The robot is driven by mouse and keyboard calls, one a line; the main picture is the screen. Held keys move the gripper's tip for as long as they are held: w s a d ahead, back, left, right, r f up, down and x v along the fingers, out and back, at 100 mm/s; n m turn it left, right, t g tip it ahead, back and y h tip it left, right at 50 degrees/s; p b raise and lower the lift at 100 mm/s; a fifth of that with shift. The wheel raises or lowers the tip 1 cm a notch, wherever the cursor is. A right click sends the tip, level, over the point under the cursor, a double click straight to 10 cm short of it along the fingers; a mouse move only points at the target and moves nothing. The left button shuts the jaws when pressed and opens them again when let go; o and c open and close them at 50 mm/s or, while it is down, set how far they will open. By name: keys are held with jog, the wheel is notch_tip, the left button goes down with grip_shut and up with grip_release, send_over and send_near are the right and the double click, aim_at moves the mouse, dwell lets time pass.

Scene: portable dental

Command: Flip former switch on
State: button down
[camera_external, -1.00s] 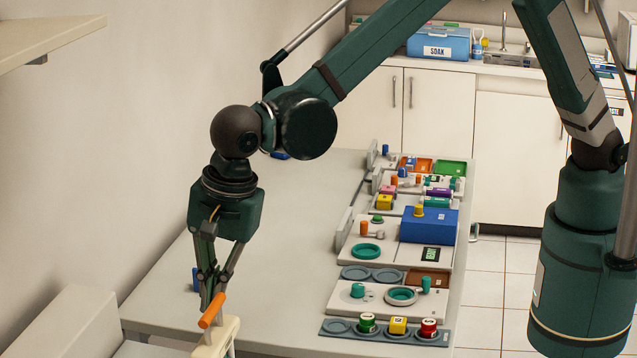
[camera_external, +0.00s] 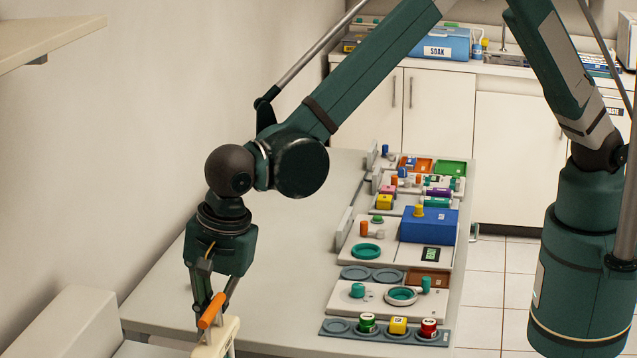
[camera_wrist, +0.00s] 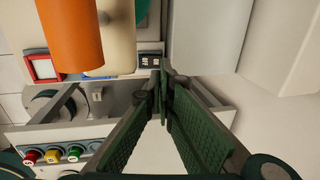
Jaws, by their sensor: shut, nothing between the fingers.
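An orange cylinder handle (camera_external: 211,311) stands on a cream machine (camera_external: 222,340) at the bottom left. In the wrist view the orange handle (camera_wrist: 70,35) is large at the upper left. Below it is a light panel with a red-framed square (camera_wrist: 43,68) and a small dark block with white marks (camera_wrist: 151,60), which may be the switch. I cannot read its position. My gripper (camera_wrist: 163,88) is shut and empty, its tips just below the dark block. In the external view my gripper (camera_external: 206,316) is partly hidden by the orange handle; contact cannot be told.
A long table (camera_external: 290,250) carries several stations, with a red, a yellow and a green jar (camera_external: 367,322) on a grey tray. The table's left part is mostly clear. A pale wall (camera_external: 100,160) and a shelf (camera_external: 50,38) are at the left.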

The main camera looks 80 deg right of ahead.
jog(key=shift+w+f, duration=0.25)
jog(key=shift+f, duration=0.95)
jog(key=shift+w+f, duration=0.25)
jog(key=shift+f, duration=1)
jog(key=shift+w+f, duration=0.25)
jog(key=shift+f, duration=0.95)
jog(key=shift+w+f+g+b, duration=0.3)
jog(key=shift+f+g+b, duration=0.2)
jog(key=shift+g+b, duration=0.15)
jog(key=shift+s+r, duration=0.15)
jog(key=shift+s, duration=0.2)
jog(key=shift+s+r, duration=0.15)
jog(key=shift+s, duration=0.3)
